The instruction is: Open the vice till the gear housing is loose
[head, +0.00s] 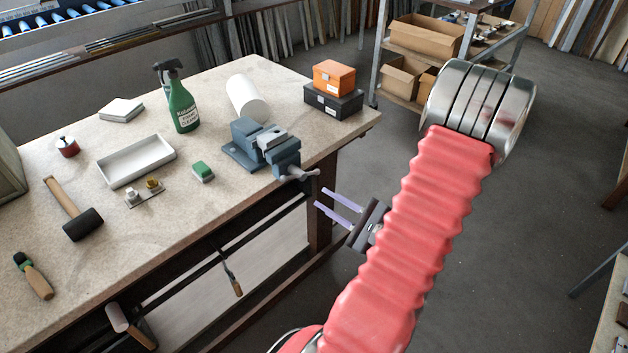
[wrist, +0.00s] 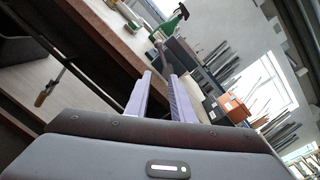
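The blue-grey vice (head: 246,153) is mounted at the right front edge of the workbench. A lighter grey block, seemingly the gear housing (head: 271,139), sits between its jaws; I cannot see a gap there. The vice's handle (head: 303,175) sticks out past the bench edge at the front.
On the workbench (head: 120,240) near the vice are a green spray bottle (head: 183,108), a white cylinder (head: 246,98), a green-topped block (head: 202,171) and orange and black boxes (head: 333,78). A white tray (head: 137,160) and mallet (head: 75,210) lie left.

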